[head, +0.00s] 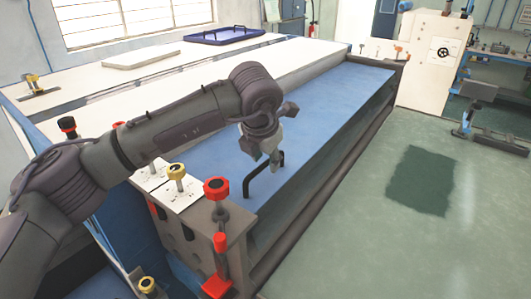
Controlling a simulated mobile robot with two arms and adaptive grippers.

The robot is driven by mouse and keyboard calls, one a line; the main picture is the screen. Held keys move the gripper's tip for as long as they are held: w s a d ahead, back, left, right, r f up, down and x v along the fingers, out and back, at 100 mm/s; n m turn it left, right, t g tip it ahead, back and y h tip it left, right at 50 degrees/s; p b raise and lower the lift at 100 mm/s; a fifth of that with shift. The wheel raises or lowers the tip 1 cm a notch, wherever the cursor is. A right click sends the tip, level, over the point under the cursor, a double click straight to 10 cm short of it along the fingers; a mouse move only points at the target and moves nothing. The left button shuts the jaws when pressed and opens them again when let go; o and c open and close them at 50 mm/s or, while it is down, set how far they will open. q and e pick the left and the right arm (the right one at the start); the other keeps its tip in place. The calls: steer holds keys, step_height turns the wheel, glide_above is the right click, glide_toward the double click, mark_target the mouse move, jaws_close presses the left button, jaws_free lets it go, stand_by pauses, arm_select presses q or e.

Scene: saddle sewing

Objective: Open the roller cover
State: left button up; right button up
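The roller cover (330,112) is a long blue panel on top of the machine, lying flat. A black bar handle (262,172) stands up from it near its front end. My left gripper (273,158) is above the near part of the cover, pointing down, with its tips right at the upper end of the handle. I cannot tell whether its fingers touch or enclose the handle, as they are small and seen from the side. My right gripper is not in view.
Red and yellow knobs (216,188) stand on the machine's near end plate. A white table (190,70) with a blue tray (232,35) runs along the left. Green floor with a dark mat (420,180) is open on the right.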

arm_select(q)
steer(key=shift+f, duration=0.2)
jaws_close()
steer(key=shift+r, duration=0.2)
